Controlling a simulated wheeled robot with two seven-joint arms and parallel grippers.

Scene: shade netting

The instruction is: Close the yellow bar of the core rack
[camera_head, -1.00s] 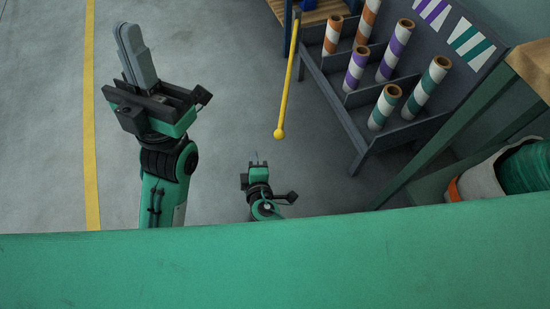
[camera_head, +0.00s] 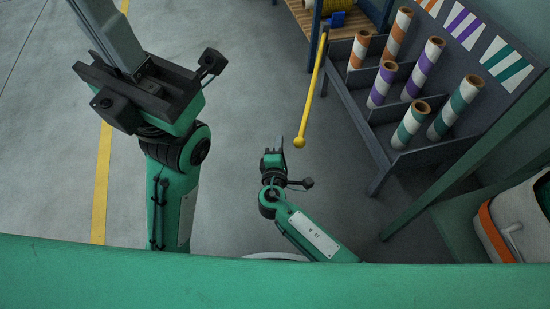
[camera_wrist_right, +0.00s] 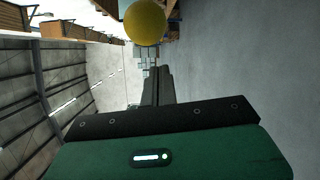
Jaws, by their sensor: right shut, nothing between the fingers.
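In the right wrist view the knob (camera_wrist_right: 145,22) is large at the top, beyond the shut fingers (camera_wrist_right: 155,88). My left gripper (camera_head: 105,30) is large at the upper left, its fingers together, their tips cut off by the frame.
The rack holds several upright rolls with orange, purple and green stripes, like this green one (camera_head: 411,125). A wooden-topped stand (camera_head: 310,22) is behind the bar's far end. Floor left of the bar is clear.

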